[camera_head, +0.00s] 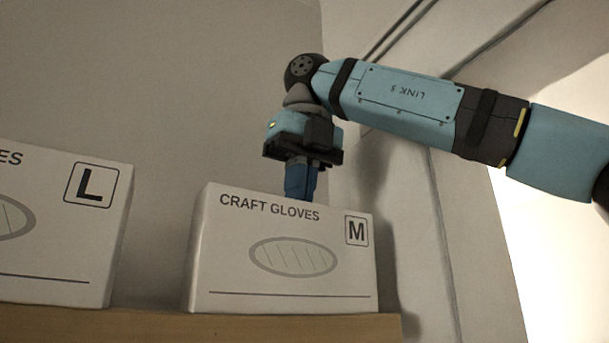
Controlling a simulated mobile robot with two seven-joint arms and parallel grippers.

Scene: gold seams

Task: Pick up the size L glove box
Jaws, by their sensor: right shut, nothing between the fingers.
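The size L glove box (70,240) is white with a boxed letter L. It stands upright on a wooden shelf (200,327) at the left, cut off by the picture's left edge. A second white box, the size M glove box (290,280), reads "CRAFT GLOVES" and stands to its right with a gap between them. My right gripper (301,190) points down at the top of the M box. Its fingers are shut with nothing between them, and their tips are hidden behind the box's top front edge. I cannot tell whether they touch the box. My left gripper is not in view.
A plain grey wall (170,80) stands behind the boxes. The shelf ends just right of the M box. A pale panel or column (455,230) stands further right, with a bright area beyond. The space above the L box is clear.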

